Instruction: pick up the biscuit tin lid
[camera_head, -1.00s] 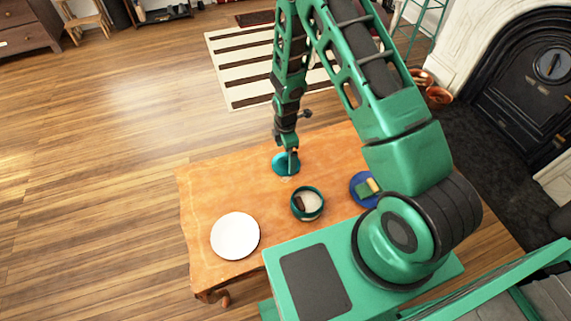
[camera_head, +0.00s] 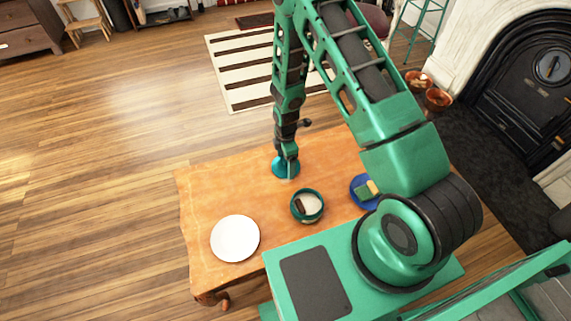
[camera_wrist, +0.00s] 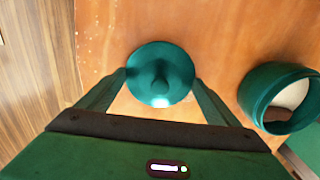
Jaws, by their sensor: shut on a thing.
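The biscuit tin lid (camera_head: 279,170) is a round teal disc near the far edge of the wooden table. In the wrist view the lid (camera_wrist: 178,62) shows a knob at its middle and lies between my fingers. My gripper (camera_head: 287,172) is over the lid from above and is shut on it; in the wrist view its two fingers (camera_wrist: 160,88) reach to either side of the lid. I cannot tell whether the lid is clear of the table. The open teal tin (camera_head: 307,205) stands nearby with pale and dark contents, and also shows in the wrist view (camera_wrist: 262,92).
A white plate (camera_head: 235,238) lies at the table's left front. A blue plate (camera_head: 359,182) with yellow and green pieces lies to the right, partly behind my arm. The table (camera_head: 210,195) is bare at its left.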

